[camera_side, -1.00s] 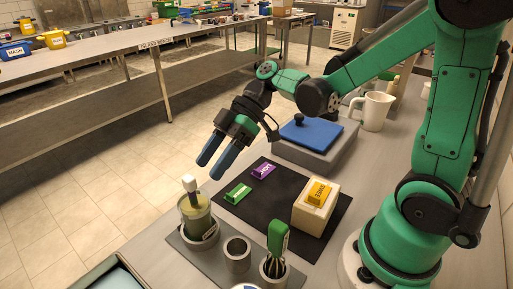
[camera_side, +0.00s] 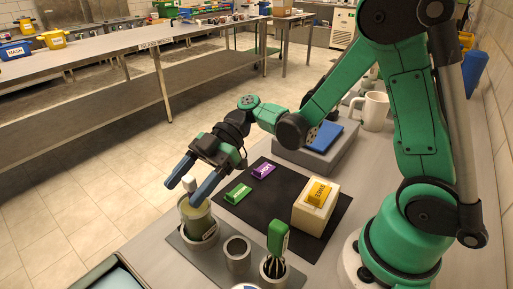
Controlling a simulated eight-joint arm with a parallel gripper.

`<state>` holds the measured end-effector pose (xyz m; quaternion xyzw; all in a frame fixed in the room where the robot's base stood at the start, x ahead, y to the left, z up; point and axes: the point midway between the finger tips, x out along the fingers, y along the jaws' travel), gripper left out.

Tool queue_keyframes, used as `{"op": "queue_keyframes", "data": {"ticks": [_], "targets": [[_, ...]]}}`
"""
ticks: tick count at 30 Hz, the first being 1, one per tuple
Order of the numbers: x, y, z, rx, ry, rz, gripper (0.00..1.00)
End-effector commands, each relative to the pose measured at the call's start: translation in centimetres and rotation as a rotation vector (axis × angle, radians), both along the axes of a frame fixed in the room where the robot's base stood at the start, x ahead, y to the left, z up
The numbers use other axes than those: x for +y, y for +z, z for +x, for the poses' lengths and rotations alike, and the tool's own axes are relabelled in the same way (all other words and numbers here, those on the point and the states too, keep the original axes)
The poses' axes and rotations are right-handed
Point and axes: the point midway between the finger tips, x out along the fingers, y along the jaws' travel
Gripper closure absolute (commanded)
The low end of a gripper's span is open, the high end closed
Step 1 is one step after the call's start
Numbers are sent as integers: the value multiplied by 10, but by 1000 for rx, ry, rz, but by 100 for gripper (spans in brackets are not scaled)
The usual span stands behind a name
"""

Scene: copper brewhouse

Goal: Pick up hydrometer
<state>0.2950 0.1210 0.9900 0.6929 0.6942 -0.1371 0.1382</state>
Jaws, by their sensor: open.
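The hydrometer, as far as I can tell, is the white-topped stem (camera_side: 189,184) standing upright out of a clear jar (camera_side: 196,222) at the lower left. The jar holds greenish liquid, and the hydrometer's lower part is hard to make out in it. My gripper (camera_side: 183,194) is open, its two blue fingers pointing down at the jar. In the picture the white top shows between the fingers, one on each side. I cannot tell from this view whether either finger touches it or is at its depth.
The jar stands in a grey rack (camera_side: 212,250) with an empty metal cup (camera_side: 237,253) and a green-handled tool (camera_side: 277,240). A black mat (camera_side: 258,204) bears green (camera_side: 238,194) and purple (camera_side: 263,171) packets and a cream block (camera_side: 314,211) with a yellow packet. A blue-topped box (camera_side: 323,137) stands behind.

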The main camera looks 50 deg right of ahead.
Motion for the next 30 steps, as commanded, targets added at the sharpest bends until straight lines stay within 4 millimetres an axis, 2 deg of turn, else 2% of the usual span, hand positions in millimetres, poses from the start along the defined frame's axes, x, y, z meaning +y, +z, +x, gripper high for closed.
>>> {"op": "queue_keyframes", "data": {"ticks": [1,2,8,30], "targets": [[0,0,0,0,0,0,37],[0,0,0,0,0,0,43],[0,0,0,1,-1,-1,99],[0,0,0,1,-1,-1,100]]}}
